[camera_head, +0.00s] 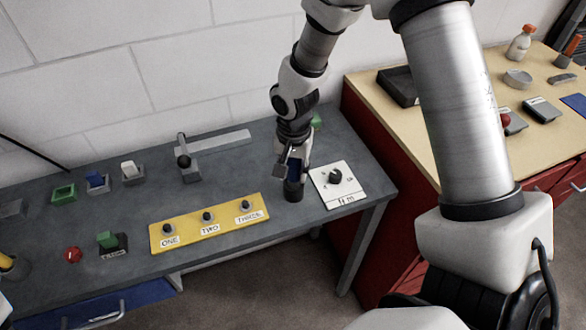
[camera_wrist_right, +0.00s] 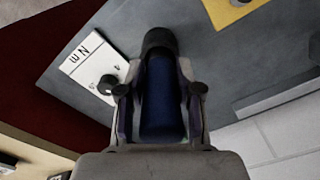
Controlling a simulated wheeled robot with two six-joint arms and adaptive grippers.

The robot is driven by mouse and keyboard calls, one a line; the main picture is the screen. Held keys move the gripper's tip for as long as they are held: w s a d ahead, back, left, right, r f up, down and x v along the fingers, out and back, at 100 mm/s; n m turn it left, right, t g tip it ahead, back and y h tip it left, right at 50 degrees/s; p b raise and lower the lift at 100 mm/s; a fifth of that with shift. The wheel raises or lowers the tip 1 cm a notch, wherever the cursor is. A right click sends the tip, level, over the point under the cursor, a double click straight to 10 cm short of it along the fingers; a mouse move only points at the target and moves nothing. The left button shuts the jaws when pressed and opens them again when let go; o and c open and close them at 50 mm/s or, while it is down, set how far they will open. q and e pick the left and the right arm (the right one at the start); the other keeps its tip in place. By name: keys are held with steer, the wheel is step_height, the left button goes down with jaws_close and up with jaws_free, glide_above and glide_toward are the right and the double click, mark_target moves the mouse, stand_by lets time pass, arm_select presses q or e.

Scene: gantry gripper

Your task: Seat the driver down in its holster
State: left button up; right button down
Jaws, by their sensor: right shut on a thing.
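My right gripper (camera_head: 293,172) points down over the right part of the grey bench and is shut on the driver. The driver's blue handle (camera_wrist_right: 162,100) runs between the two fingers in the right wrist view; a bit of blue shows in the head view (camera_head: 294,167). A dark round cup, seemingly the holster (camera_head: 293,190), stands on the bench right below the fingers. In the wrist view the black cup (camera_wrist_right: 158,40) lies in line with the handle's far end. I cannot tell how deep the driver sits in it. My left gripper is not in view.
A white dial panel (camera_head: 340,196) lies close right of the cup. A yellow panel with three knobs (camera_head: 186,238) lies to the left in front. A lever on a grey base (camera_head: 187,168) stands behind left. A red cabinet with a wooden top (camera_head: 365,80) adjoins at right.

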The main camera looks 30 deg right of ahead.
steer(key=shift+f+b, duration=0.55)
steer(key=shift+f, duration=0.25)
steer(key=c, duration=0.7)
jaws_free()
step_height(320, 180, up, 12)
steer(key=shift+s+r, duration=0.1)
steer(key=shift+s, duration=0.05)
